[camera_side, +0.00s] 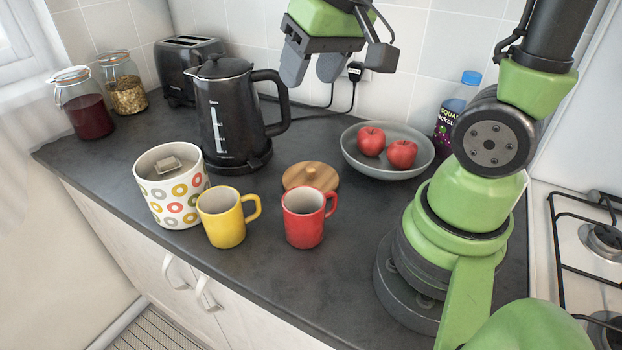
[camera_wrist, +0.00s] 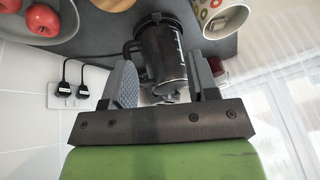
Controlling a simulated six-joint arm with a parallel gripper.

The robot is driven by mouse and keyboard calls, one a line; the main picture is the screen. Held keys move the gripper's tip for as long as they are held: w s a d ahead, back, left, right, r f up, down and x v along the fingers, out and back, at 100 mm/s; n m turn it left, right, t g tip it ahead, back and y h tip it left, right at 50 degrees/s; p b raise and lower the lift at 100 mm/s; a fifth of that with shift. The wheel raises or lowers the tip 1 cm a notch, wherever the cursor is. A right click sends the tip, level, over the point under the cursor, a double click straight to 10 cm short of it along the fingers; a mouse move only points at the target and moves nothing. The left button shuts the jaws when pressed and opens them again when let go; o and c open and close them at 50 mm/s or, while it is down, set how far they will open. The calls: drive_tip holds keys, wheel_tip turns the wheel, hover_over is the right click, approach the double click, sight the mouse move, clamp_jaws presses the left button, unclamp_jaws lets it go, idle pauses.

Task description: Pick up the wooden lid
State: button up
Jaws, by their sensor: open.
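The wooden lid (camera_side: 310,177) is a round, light-brown disc with a small knob. It lies on the dark counter behind the red mug (camera_side: 304,217), which hides part of its front edge in the side view. In the wrist view a piece of the lid (camera_wrist: 113,4) shows at the top edge. My gripper (camera_side: 312,70) is open and empty, high above the back of the counter, well above the lid. In the wrist view the gripper's two fingers (camera_wrist: 162,90) stand apart, with the kettle seen beyond them. A patterned canister (camera_side: 171,188) stands without a lid, with something small and pale inside.
A yellow mug (camera_side: 222,217) stands between the canister and the red mug. A black kettle (camera_side: 228,115) is behind the lid to the left. A grey bowl (camera_side: 387,172) with two apples is to the right. The front right counter is partly clear.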

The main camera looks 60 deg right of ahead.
drive_tip(key=w+d+f+g, duration=0.2)
drive_tip(key=w+d+f, duration=0.3)
drive_tip(key=f, duration=0.4)
drive_tip(key=g, duration=0.1)
hover_over(311, 168)
drive_tip(key=shift+h, duration=0.3)
drive_tip(key=f, duration=0.6)
drive_tip(key=a+f, duration=0.1)
drive_tip(key=f, duration=0.2)
drive_tip(key=shift+s, duration=0.4)
drive_tip(key=shift+w+d+f, duration=0.1)
drive_tip(key=shift+d+f, duration=0.05)
drive_tip(key=shift+f, duration=0.85)
drive_tip(key=shift+w+d+f, duration=0.15)
drive_tip(key=shift+f, duration=0.85)
drive_tip(key=shift+w+d+f, duration=0.1)
drive_tip(key=shift+d+f, duration=0.05)
drive_tip(key=shift+f, duration=0.85)
clamp_jaws()
